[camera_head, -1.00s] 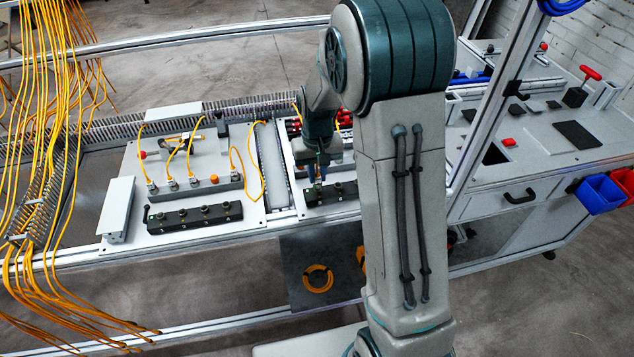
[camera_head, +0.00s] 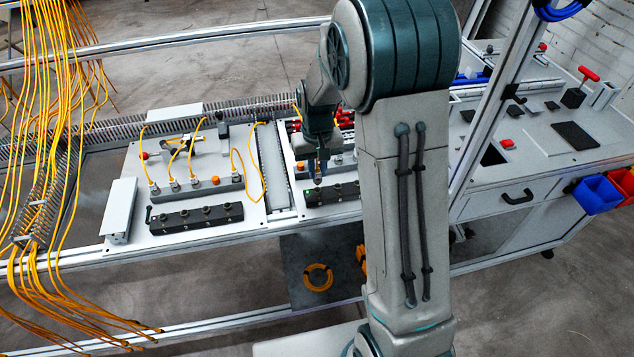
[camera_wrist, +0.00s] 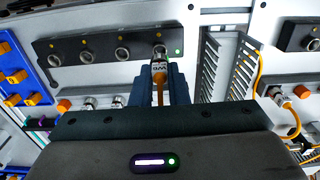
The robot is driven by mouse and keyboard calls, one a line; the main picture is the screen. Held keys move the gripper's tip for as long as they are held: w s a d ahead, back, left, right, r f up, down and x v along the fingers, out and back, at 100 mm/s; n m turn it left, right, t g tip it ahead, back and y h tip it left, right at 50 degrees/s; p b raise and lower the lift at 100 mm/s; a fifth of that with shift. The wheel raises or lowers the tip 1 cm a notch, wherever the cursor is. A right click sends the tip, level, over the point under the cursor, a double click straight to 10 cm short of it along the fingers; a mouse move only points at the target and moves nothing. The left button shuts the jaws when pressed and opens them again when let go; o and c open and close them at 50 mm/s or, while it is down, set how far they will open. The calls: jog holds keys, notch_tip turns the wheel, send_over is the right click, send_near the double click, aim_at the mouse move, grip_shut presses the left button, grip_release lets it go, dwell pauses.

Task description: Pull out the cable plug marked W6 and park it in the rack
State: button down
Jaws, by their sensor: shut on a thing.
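My gripper (camera_wrist: 160,88) is shut on a cable plug (camera_wrist: 159,66) with a metal end, a white label and an orange cable. The label appears upside down and looks like W6. In the head view my gripper (camera_head: 318,172) is over the left end of the right-hand black rack (camera_head: 332,194). In the wrist view the plug's metal end overlaps the rightmost hole of this rack (camera_wrist: 90,54). I cannot tell whether it is above the hole or in it. The other holes in the rack look empty. My wrist hides much of the socket block behind it.
Another black rack (camera_head: 195,217) and a grey socket block with orange-cabled plugs (camera_head: 196,187) are on the left panel. A slotted cable duct (camera_wrist: 212,65) runs beside the rack. Yellow cables (camera_head: 45,120) hang at far left.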

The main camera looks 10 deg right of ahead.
aim_at(317, 169)
jog(key=shift+r, duration=0.25)
dwell(0.3)
jog(key=shift+r+p, duration=1.35)
jog(key=shift+r, duration=0.55)
jog(key=shift+w, duration=0.1)
jog(key=w+d+p, duration=0.2)
jog(key=w, duration=0.7)
jog(key=shift+d, duration=0.4)
jog(key=shift+f, duration=0.15)
jog(key=shift+f+b, duration=2.1)
jog(key=shift+f, duration=0.85)
jog(key=shift+f+b, duration=0.75)
jog(key=shift+f, duration=0.15)
